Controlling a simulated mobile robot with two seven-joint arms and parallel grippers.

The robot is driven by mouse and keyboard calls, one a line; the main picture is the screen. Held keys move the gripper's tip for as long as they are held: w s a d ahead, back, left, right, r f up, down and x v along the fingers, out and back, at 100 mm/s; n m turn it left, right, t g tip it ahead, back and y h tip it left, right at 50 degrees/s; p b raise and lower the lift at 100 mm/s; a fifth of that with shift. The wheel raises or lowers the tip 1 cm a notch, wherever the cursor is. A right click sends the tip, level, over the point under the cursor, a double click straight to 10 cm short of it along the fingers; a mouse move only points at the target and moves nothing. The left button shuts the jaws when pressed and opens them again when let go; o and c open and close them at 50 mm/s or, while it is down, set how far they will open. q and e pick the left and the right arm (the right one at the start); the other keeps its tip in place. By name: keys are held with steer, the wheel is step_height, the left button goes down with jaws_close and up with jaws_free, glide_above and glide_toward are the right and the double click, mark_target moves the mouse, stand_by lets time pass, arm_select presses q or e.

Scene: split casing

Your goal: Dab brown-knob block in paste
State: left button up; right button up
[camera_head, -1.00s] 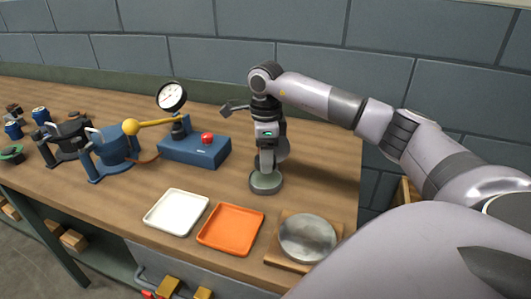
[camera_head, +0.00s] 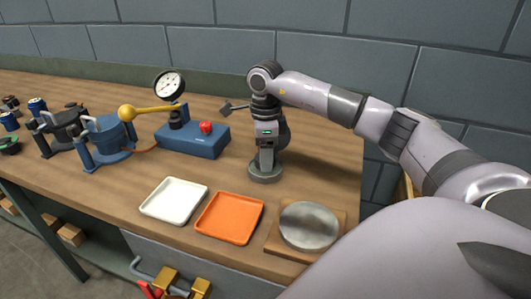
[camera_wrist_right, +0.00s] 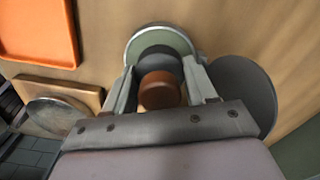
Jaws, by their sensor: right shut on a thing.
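My right gripper (camera_head: 265,168) points down at a round grey dish (camera_head: 266,178) on the bench. In the right wrist view its two fingers (camera_wrist_right: 160,92) are shut on a brown knob (camera_wrist_right: 159,88). A dark round block (camera_wrist_right: 158,64) shows under the knob, inside the dish's rim. Pale greenish paste (camera_wrist_right: 158,42) shows in the dish (camera_wrist_right: 133,50) beyond the block. The block's underside is hidden, so I cannot tell if it touches the paste. My left gripper is not in view.
A dark disc (camera_wrist_right: 250,95) stands close beside the right fingers. A white tray (camera_head: 174,201), an orange tray (camera_head: 229,218) and a round metal plate (camera_head: 309,226) on a wooden board lie nearer. A blue gauge unit (camera_head: 193,140) and blue clamp fixture (camera_head: 106,140) stand left.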

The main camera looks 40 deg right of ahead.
steer(key=shift+f, duration=0.5)
stand_by(0.4)
steer(key=shift+f, duration=0.1)
stand_by(1.1)
step_height(320, 180, up, 7)
steer(key=p, duration=0.5)
steer(key=shift+p, duration=0.35)
stand_by(0.6)
